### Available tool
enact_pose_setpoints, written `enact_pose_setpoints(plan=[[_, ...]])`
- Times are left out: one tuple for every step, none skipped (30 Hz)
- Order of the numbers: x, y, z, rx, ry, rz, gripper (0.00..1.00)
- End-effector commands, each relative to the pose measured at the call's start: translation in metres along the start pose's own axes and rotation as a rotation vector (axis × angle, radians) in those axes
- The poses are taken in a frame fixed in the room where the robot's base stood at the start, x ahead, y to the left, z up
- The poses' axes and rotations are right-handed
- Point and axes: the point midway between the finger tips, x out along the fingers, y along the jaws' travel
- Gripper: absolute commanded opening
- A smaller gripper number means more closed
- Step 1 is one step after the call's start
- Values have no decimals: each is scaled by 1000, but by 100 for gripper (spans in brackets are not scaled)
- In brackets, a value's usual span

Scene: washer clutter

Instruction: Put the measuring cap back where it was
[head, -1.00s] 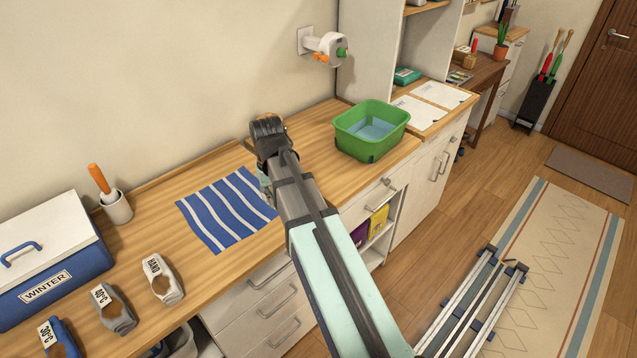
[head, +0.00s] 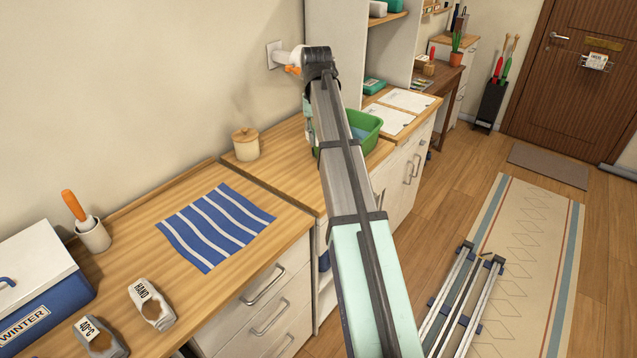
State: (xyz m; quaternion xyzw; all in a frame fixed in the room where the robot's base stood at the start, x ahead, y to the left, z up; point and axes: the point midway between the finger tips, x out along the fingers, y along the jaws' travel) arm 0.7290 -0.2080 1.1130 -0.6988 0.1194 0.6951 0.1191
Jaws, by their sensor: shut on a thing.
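I cannot make out the measuring cap in the head view. The jaws of my gripper are hidden behind my own arm, which rises through the middle of the picture. The green basin (head: 366,122) is partly behind my arm, on the counter. The white wall fitting (head: 284,54) with an orange part is partly covered by the arm's upper end. Clips marked HAND (head: 152,303) and 40°C (head: 100,338) lie at the lower left.
A blue-and-white striped cloth (head: 215,226) lies flat on the wooden counter (head: 170,200). A lidded beige pot (head: 246,144) stands near the wall. A cup (head: 94,235) with an orange-handled tool and the WINTER cooler (head: 45,265) stand at left. Papers (head: 390,118) lie beyond the basin.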

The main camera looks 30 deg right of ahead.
Motion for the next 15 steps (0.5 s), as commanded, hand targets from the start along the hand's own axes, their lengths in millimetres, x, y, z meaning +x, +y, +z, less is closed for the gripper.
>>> enact_pose_setpoints(plan=[[12, 0, 2, 0, -2, 0, 0], [19, 0, 3, 0, -4, 0, 0], [29, 0, 3, 0, -3, 0, 0], [36, 0, 3, 0, -3, 0, 0], [44, 0, 3, 0, -4, 0, 0], [53, 0, 3, 0, -3, 0, 0], [61, 0, 3, 0, -4, 0, 0], [68, 0, 2, -1, -3, 0, 0], [78, 0, 3, -1, -4, 0, 0], [84, 0, 3, -1, -3, 0, 0], [91, 0, 2, -1, -2, 0, 0], [100, 0, 2, -1, -3, 0, 0], [105, 0, 2, -1, -2, 0, 0], [110, 0, 2, -1, -2, 0, 0], [117, 0, 2, -1, -2, 0, 0]])
